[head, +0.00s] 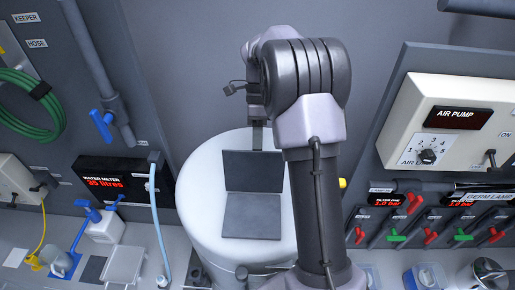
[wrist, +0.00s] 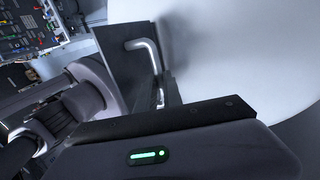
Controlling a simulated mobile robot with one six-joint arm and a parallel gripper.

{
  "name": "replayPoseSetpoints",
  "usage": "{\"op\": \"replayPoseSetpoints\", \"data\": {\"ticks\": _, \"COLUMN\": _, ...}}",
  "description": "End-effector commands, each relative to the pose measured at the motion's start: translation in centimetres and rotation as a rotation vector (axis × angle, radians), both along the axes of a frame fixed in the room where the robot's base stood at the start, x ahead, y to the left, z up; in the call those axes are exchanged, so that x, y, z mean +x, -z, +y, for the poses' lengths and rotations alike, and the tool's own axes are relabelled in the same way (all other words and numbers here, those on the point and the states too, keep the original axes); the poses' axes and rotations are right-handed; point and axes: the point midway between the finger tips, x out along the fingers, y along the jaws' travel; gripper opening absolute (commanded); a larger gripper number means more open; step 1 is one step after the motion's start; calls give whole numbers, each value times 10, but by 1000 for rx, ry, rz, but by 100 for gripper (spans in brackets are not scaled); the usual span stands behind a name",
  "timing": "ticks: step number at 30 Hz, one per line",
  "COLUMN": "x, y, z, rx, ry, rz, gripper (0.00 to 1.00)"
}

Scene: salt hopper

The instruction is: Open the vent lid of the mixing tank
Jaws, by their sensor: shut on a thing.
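The mixing tank (head: 200,200) is the large white round vessel in the middle of the head view. Two dark square faces lie on its top, meeting at a crease: the far one (head: 252,170) looks like the vent lid, and the near one (head: 250,217) may be the opening or its frame; I cannot tell. My gripper (head: 258,130) reaches the far edge of the far face, mostly hidden behind my arm. In the wrist view a bent metal handle (wrist: 145,50) stands on a dark panel (wrist: 118,60), and my gripper (wrist: 164,95) is shut on its lower end.
A water meter panel (head: 112,178) and a blue-handled valve (head: 102,125) are on the left. On the right are an air pump box (head: 450,120) and a row of red and green valves (head: 430,236). Small containers stand on the bench nearby.

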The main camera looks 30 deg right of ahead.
Motion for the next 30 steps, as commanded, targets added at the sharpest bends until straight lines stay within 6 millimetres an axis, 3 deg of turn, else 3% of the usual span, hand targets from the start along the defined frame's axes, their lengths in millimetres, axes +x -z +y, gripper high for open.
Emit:
{"op": "replayPoseSetpoints", "data": {"ticks": 5, "x": 0, "y": 0, "z": 0, "rx": 1, "ry": -1, "rz": 1, "gripper": 0}}
{"op": "replayPoseSetpoints", "data": {"ticks": 6, "x": 0, "y": 0, "z": 0, "rx": 1, "ry": -1, "rz": 1, "gripper": 13}}
{"op": "replayPoseSetpoints", "data": {"ticks": 9, "x": 0, "y": 0, "z": 0, "rx": 0, "ry": -1, "rz": 0, "gripper": 32}}
{"op": "replayPoseSetpoints", "data": {"ticks": 19, "x": 1, "y": -2, "z": -1, "rx": 0, "ry": 0, "rz": 0, "gripper": 33}}
{"op": "replayPoseSetpoints", "data": {"ticks": 30, "x": 28, "y": -62, "z": -19, "rx": -1, "ry": 0, "rz": 0, "gripper": 33}}
